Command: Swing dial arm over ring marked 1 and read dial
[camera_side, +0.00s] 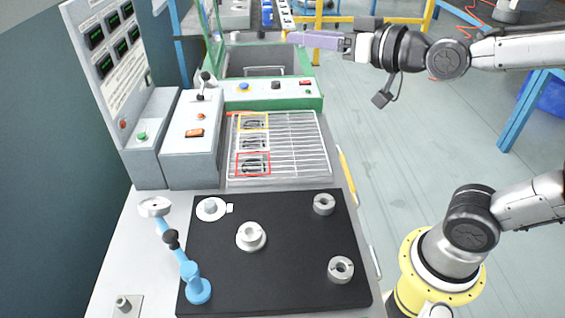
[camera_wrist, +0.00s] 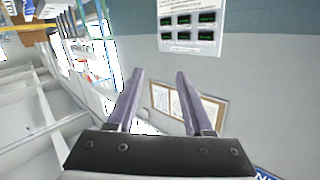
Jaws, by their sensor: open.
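The blue dial arm (camera_side: 190,265) stands at the left front of the black mat (camera_side: 290,295) in the side view. It has a black ball knob (camera_side: 171,240) at its joint, and its round dial (camera_side: 154,207) hangs past the mat's left edge; the reading is too small to see. A grey ring (camera_side: 251,237) sits mid-mat on a pale base. Two more rings lie at the right, one far (camera_side: 324,204) and one near (camera_side: 341,270). No number 1 is legible. My gripper (camera_side: 291,37) is open and empty, far above and behind the mat; its fingers show in the wrist view (camera_wrist: 160,76).
A white disc with a knob (camera_side: 211,209) lies at the mat's far left. A wire rack (camera_side: 300,150) with several framed dark parts is behind the mat. Grey control boxes (camera_side: 192,150) and a display panel (camera_side: 110,45) stand left. The air above the mat is clear.

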